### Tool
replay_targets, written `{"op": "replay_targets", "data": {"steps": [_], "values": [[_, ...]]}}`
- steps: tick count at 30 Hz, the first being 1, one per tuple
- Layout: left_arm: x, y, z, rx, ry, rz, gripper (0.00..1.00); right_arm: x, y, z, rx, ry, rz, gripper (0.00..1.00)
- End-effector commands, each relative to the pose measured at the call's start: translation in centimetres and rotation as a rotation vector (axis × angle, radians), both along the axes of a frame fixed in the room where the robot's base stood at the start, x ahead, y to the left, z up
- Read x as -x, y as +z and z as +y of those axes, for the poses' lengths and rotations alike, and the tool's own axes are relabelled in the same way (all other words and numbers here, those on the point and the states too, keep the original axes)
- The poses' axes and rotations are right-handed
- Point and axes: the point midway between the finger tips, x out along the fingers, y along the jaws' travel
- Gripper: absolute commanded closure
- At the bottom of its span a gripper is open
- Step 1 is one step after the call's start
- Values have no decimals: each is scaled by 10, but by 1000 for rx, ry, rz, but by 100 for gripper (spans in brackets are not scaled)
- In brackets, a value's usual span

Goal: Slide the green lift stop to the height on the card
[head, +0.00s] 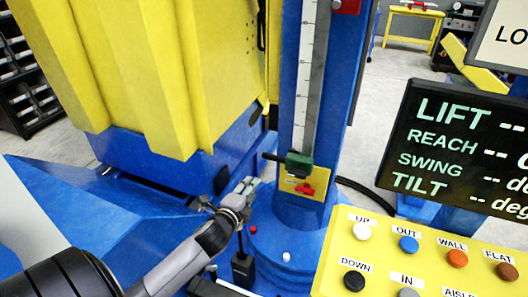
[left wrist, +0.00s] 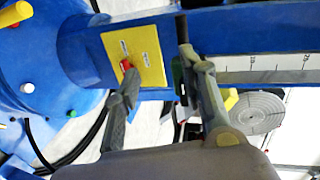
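The green lift stop (head: 298,164) sits low on the blue column, at the bottom of the white scale (head: 311,70). Its black handle (head: 272,157) points left. My left gripper (head: 245,187) is just left of and below the stop. In the left wrist view my left gripper (left wrist: 160,68) has its fingers spread. The green stop (left wrist: 177,78) shows beside the right-hand finger, which overlaps the base of the black handle (left wrist: 182,28); I cannot tell if they touch. No height card is readable; a white sign (head: 505,35) is cut off. My right gripper is not in view.
A yellow plate (head: 290,186) with a red lever (head: 305,189) is just below the stop. A yellow button panel (head: 385,250) and a black display (head: 460,150) reading dashes fill the right. A large yellow body (head: 130,70) stands left of the column.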

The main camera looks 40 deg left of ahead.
Motion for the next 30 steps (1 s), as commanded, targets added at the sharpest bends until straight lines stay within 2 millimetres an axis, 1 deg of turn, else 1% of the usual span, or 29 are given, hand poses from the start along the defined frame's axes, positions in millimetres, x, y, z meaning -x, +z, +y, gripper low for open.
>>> {"op": "replay_targets", "data": {"steps": [1,3,5,8,11,18,24,30], "values": [[-1,17,-1,-27,-9,-22,62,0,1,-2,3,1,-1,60],[-3,29,-1,-50,-14,-40,62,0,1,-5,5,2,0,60],[-6,32,-1,-57,-15,-45,62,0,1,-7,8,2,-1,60],[-17,30,2,-57,-15,-45,62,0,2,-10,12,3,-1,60],[-34,27,6,-57,-14,-45,62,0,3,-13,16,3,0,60],[-84,16,18,-53,-13,-45,62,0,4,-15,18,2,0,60],[-124,7,27,-53,-13,-44,62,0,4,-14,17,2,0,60],[-152,0,34,-53,-14,-43,62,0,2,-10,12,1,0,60]]}}
